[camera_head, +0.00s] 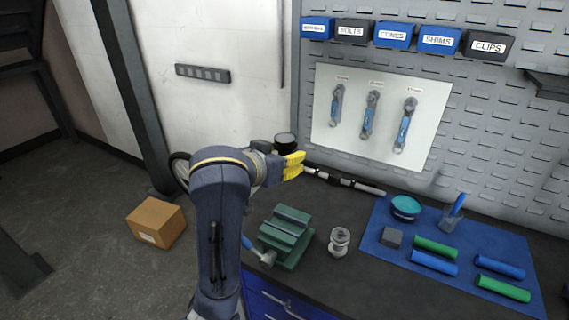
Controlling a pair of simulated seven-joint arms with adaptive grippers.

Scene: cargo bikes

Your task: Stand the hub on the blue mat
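The silver hub (339,241) stands on the dark bench top, just right of the green vise and left of the blue mat. It looks upright, with a round flange at its top. The blue mat (385,266) lies on the right part of the bench. My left gripper (298,165), with yellow fingers, is above the bench's back left, up and left of the hub and apart from it. Nothing shows between its fingers, but their gap is hard to make out. My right gripper is not in view.
The green vise (287,236) stands at the bench's left edge.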

